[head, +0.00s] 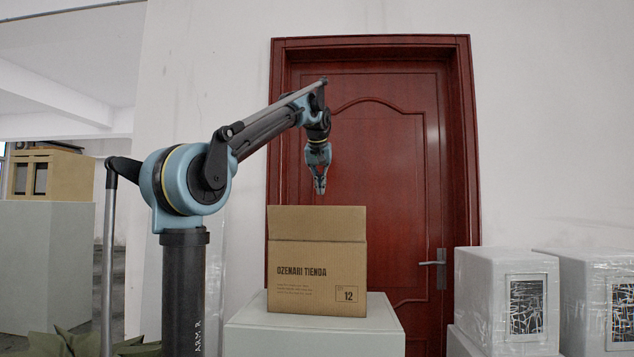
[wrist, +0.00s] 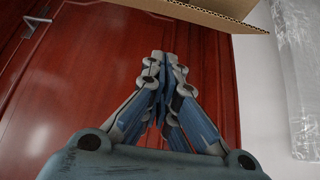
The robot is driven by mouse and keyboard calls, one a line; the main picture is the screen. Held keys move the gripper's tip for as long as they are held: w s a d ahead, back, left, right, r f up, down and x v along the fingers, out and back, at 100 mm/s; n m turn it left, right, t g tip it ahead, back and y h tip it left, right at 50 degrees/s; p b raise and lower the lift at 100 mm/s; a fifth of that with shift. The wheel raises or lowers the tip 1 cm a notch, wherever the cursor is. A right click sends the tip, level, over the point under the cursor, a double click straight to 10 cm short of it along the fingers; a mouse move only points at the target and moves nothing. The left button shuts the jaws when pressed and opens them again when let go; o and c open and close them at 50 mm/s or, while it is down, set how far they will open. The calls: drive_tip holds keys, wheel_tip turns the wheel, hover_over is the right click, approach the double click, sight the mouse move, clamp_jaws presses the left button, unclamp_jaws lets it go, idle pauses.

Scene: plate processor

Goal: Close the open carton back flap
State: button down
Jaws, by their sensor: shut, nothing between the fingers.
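A brown cardboard carton (head: 312,277) stands on a pale pedestal in the head view, its printed front facing me. Its back flap (head: 317,222) stands upright above the front top edge; the carton's inside is hidden. My gripper (head: 320,190) points down just above the flap's top edge in the picture, apart from it, with its fingers together and empty. In the wrist view the closed fingers (wrist: 166,56) are in the middle, and a corrugated cardboard edge (wrist: 225,14) crosses the top, not touching them.
A closed red door (head: 390,150) with a lever handle (head: 434,262) is behind the carton. The pale pedestal (head: 255,335) has little free top around the carton. Wrapped white blocks (head: 485,300) stand at the right, with a gap between. A wooden box (head: 60,174) sits at far left.

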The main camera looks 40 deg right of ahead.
drive_tip(key=x, duration=0.4)
drive_tip(key=shift+w+d+f, duration=0.15)
drive_tip(key=shift+d+f, duration=0.05)
drive_tip(key=shift+f, duration=0.15)
drive_tip(key=shift+s+a+f, duration=0.7)
drive_tip(key=shift+a+f, duration=0.1)
drive_tip(key=shift+f, duration=0.2)
drive_tip(key=shift+s+a+f, duration=0.25)
drive_tip(key=shift+s+f, duration=0.05)
drive_tip(key=shift+f, duration=0.05)
drive_tip(key=shift+a, duration=0.1)
drive_tip(key=shift+s+a+f, duration=0.15)
drive_tip(key=shift+s+f, duration=0.05)
